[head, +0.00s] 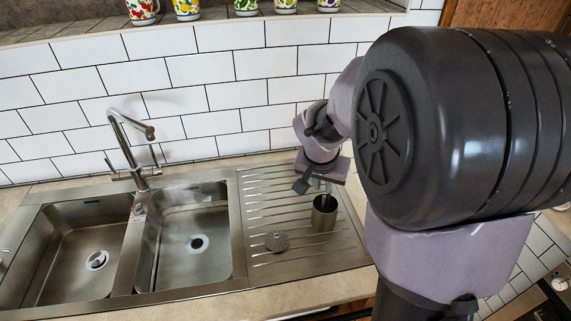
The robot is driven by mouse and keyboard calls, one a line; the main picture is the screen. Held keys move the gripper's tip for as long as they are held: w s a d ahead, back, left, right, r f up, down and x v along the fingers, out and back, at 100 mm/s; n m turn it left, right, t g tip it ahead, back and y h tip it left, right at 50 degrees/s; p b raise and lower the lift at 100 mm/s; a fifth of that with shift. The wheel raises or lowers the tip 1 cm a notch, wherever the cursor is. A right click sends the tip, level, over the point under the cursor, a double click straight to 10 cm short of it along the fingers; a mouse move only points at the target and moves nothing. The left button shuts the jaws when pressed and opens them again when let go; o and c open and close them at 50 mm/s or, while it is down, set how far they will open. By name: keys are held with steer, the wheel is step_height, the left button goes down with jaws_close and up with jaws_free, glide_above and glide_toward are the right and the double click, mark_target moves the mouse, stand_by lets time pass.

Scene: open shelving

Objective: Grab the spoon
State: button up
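A metal cup (324,214) stands upright on the ribbed drainboard to the right of the sinks. Something thin and small shows at the cup's mouth, under my gripper. It may be the spoon, but it is too small to tell, and no spoon shows clearly elsewhere. My gripper (316,187) points down just above the cup, close to its rim. The fingers are small and dark, so I cannot tell whether they are open or shut, or whether they touch anything.
A round grey disc (277,241) lies on the drainboard (265,205), left of the cup. Two sink basins and a tall faucet (130,150) are at the left. Several patterned mugs (187,8) stand on a ledge above the white tile wall. My arm covers the right side.

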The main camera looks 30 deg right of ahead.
steer(key=b, duration=0.3)
glide_toward(323, 204)
steer(key=x, duration=0.5)
steer(key=b+x, duration=0.1)
steer(key=x, duration=0.5)
steer(key=shift+w+d+f+b, duration=0.1)
steer(key=shift+f+b, duration=0.1)
steer(key=shift+b, duration=0.2)
jaws_close()
